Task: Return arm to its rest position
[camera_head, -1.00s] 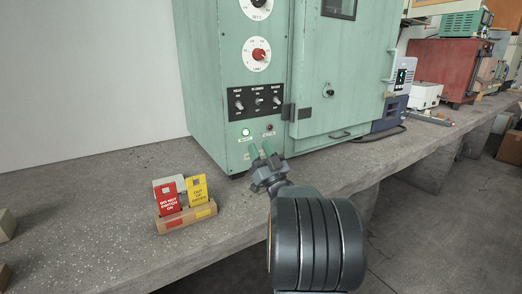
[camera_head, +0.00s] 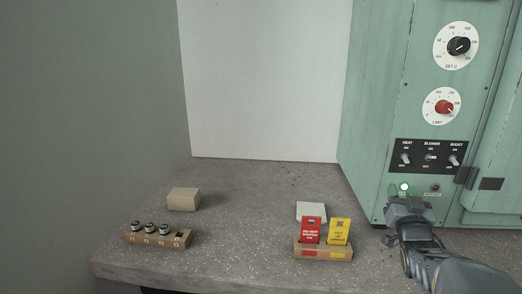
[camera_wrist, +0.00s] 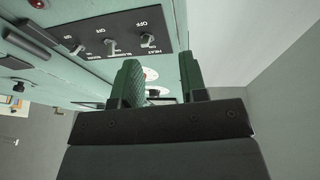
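My gripper (camera_head: 408,202) is at the right of the head view, in front of the lower panel of the green cabinet (camera_head: 362,150). In the wrist view my gripper (camera_wrist: 161,80) shows two green fingers standing apart with nothing between them. The gap looks onto the cabinet front. My arm extends from the lower right corner of the head view. Whether a fingertip touches the cabinet cannot be told.
The cabinet has a switch panel (camera_head: 428,156), a black dial (camera_head: 459,46), a red dial (camera_head: 443,106) and a lit green lamp (camera_head: 404,188). A tag holder (camera_head: 323,252), a beige block (camera_head: 183,199) and a rack (camera_head: 158,237) stand on the concrete bench (camera_head: 240,215).

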